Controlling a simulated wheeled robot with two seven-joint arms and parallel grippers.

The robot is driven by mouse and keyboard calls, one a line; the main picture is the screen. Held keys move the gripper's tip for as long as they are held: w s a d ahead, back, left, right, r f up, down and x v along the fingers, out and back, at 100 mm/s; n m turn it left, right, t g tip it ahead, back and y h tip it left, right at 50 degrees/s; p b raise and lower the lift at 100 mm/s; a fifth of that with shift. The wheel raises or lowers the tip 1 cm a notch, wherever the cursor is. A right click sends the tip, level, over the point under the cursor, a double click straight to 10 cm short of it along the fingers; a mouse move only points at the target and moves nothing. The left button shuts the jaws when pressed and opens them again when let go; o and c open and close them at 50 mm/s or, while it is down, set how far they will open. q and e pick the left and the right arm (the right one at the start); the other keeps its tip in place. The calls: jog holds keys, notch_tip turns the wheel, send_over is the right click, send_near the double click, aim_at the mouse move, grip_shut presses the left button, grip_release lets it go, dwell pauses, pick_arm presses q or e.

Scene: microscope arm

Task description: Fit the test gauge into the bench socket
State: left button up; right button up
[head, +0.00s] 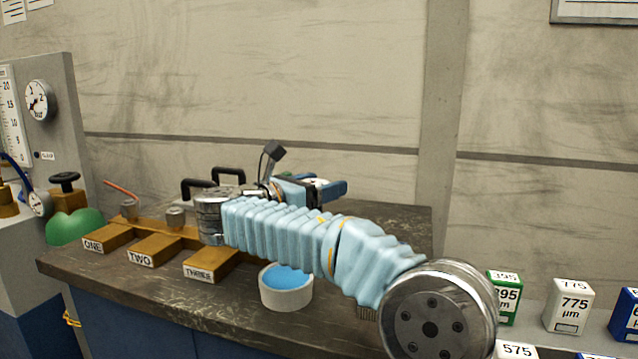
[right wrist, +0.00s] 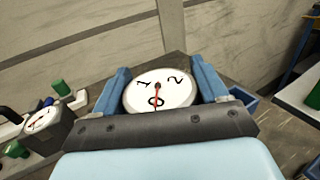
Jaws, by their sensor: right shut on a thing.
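In the right wrist view the test gauge (right wrist: 150,98) has a round white dial with black numerals and a red needle. It is between the two blue fingers of my right gripper (right wrist: 160,88), which is shut on it. In the head view my right gripper (head: 316,187) is above the bench, beyond my pale blue sleeved arm, with the gauge mostly hidden. A brass manifold (head: 155,232) marked ONE, TWO and THREE sits on the bench, with small metal fittings (head: 175,217) on top. I cannot tell which fitting, if any, is the bench socket. My left gripper is not in view.
A white round dish (head: 286,294) with blue inside stands at the bench front. A grey panel with a dial (head: 40,100) and a green dome (head: 75,227) are at the left. Several small labelled boxes (head: 569,305) stand at the right. Black handles (head: 228,173) rise behind my arm.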

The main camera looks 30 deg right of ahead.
dwell(0.6)
jog(key=shift+p, duration=0.45)
dwell(0.4)
jog(key=shift+p, duration=0.4)
jog(key=shift+f+b, duration=0.9)
jog(key=shift+f, duration=1.2)
jog(key=o, duration=1.2)
jog(key=shift+c, duration=0.2)
jog(key=v, duration=1.4)
jog(key=shift+d, duration=0.1)
